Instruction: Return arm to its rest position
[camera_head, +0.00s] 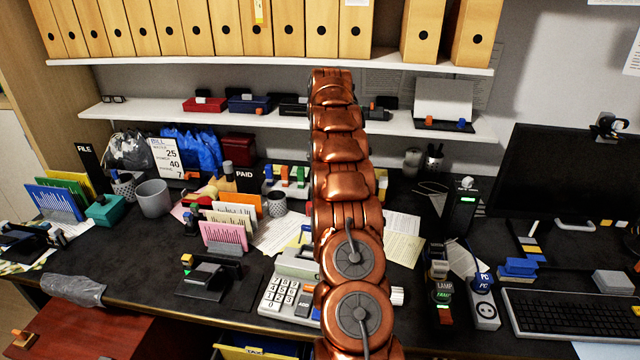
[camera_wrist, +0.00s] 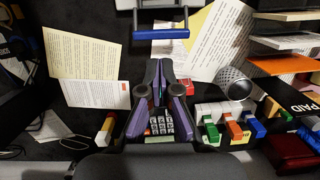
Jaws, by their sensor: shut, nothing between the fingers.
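My copper-coloured arm (camera_head: 345,200) rises from the bottom centre of the head view, over the desk, up to the lower edge of the binder shelf. My gripper is hidden behind the arm in that view. In the wrist view my gripper (camera_wrist: 161,72) shows as two dark and purple fingers close together with nothing between them. Behind the fingers lie the desk top with printed papers (camera_wrist: 86,55) and a mesh cup (camera_wrist: 235,83). A keypad device (camera_wrist: 162,126) shows between the finger bases.
Binders (camera_head: 290,28) fill the upper shelf (camera_head: 130,60), and a lower shelf (camera_head: 150,110) holds small boxes. The desk is crowded: a calculator (camera_head: 285,297), card holders (camera_head: 225,235), a grey bin (camera_head: 153,198), a power strip (camera_head: 484,300) and a monitor (camera_head: 570,180) stand around the arm.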

